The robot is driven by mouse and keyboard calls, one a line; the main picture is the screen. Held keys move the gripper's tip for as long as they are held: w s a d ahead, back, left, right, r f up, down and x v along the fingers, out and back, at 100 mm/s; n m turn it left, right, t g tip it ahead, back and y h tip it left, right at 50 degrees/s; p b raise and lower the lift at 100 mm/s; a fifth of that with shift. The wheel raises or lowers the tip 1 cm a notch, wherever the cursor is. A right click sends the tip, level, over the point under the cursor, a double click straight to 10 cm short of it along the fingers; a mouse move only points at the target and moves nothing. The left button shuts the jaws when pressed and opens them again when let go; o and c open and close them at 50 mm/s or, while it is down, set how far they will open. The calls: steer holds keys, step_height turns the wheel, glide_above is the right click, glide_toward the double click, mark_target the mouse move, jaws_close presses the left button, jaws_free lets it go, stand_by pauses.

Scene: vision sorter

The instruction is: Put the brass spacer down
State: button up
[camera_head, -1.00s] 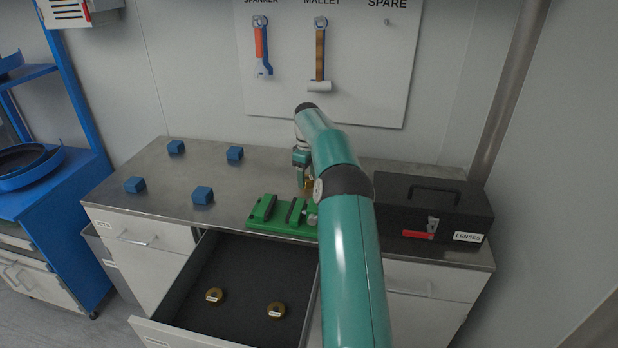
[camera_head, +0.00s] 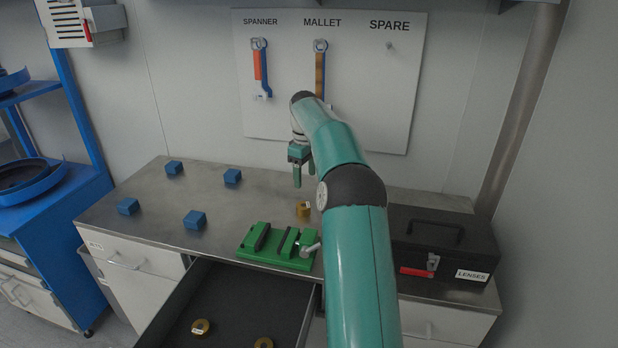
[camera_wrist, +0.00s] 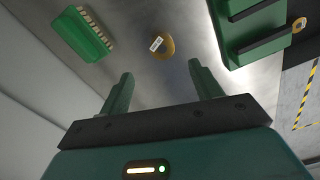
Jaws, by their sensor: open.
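The brass spacer (camera_head: 303,210) stands on the steel bench top, just behind the green vise (camera_head: 278,245). It has a small white label, and it also shows in the wrist view (camera_wrist: 162,47), beyond the fingertips and roughly centred between them. My gripper (camera_head: 304,175) is open and empty, above the spacer and apart from it. Both spread fingers show in the wrist view (camera_wrist: 160,76). My arm hides part of the bench to the right of the spacer.
Several blue blocks (camera_head: 194,220) sit on the bench's left. A black LENSES case (camera_head: 440,245) stands at right. The open drawer (camera_head: 245,305) holds two brass rings (camera_head: 201,327). A green toothed object (camera_wrist: 84,34) shows in the wrist view. A tool board (camera_head: 355,60) hangs behind.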

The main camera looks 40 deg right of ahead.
steer(key=s+a+r+t, duration=0.1)
steer(key=s+a+r, duration=0.25)
steer(key=a, duration=0.45)
steer(key=s+a+r+m+h, duration=0.1)
steer(key=s+a+r, duration=0.2)
steer(key=a+r, duration=0.3)
steer(key=s+a+r+t, duration=0.1)
steer(key=s+a+r, duration=0.3)
steer(key=a, duration=0.5)
steer(key=s+a+f+m+t, duration=0.1)
steer(key=s+a+f, duration=0.1)
steer(key=s+a, duration=0.2)
steer(key=s+a+f+m+t, duration=0.1)
steer(key=s+a+f, duration=0.2)
steer(key=s, duration=0.8)
steer(key=s+a+f+m+t+y, duration=0.1)
steer(key=s+a+f, duration=0.1)
steer(key=s+a, duration=0.4)
steer(key=shift+s+f+t, duration=0.3)
steer(key=shift+s, duration=0.95)
